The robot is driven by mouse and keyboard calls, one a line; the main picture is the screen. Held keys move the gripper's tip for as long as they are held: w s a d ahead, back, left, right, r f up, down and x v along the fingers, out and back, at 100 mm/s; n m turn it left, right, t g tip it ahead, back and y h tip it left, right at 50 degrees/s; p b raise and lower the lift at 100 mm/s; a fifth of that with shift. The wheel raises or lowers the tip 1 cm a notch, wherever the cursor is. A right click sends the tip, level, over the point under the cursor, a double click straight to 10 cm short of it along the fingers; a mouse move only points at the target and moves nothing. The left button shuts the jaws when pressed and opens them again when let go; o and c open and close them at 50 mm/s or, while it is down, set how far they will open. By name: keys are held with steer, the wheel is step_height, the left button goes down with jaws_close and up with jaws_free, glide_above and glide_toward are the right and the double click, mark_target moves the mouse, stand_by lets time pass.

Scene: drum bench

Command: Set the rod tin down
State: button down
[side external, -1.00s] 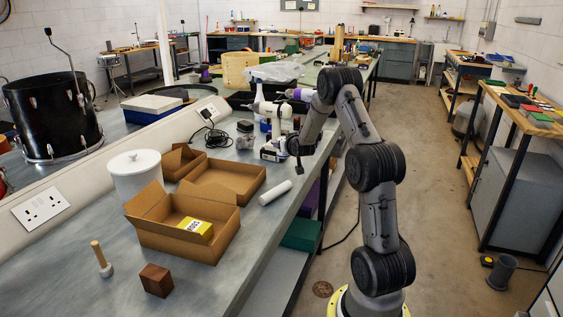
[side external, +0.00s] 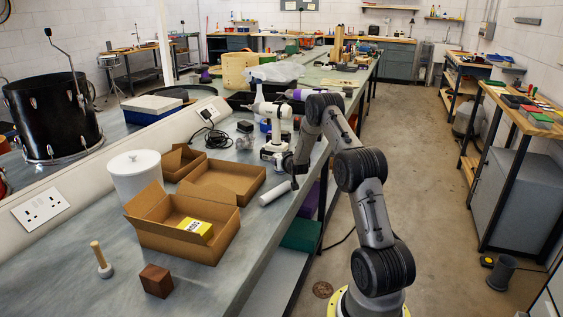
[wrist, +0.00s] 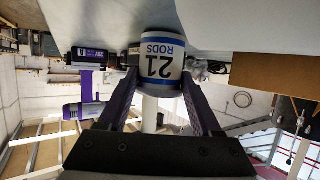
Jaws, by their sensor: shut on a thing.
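The rod tin (wrist: 161,62) is a white can with blue bands, marked "21 RODS". In the wrist view it sits between the two purple fingers of my gripper (wrist: 162,85), which is shut on it. Its lettering appears upside down because that view is inverted. The grey bench top (wrist: 230,25) shows just beyond it; I cannot tell whether the tin touches the bench.
Open cardboard boxes (side external: 180,240), one holding a yellow pack (side external: 195,228), stand nearer the camera. A white lidded canister (side external: 135,175) stands at left. A wooden block (side external: 156,281) and a wooden-handled tool (side external: 101,260) are in front.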

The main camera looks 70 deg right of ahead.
steer(key=shift+f, duration=0.15)
steer(key=shift+c, duration=0.3)
jaws_free()
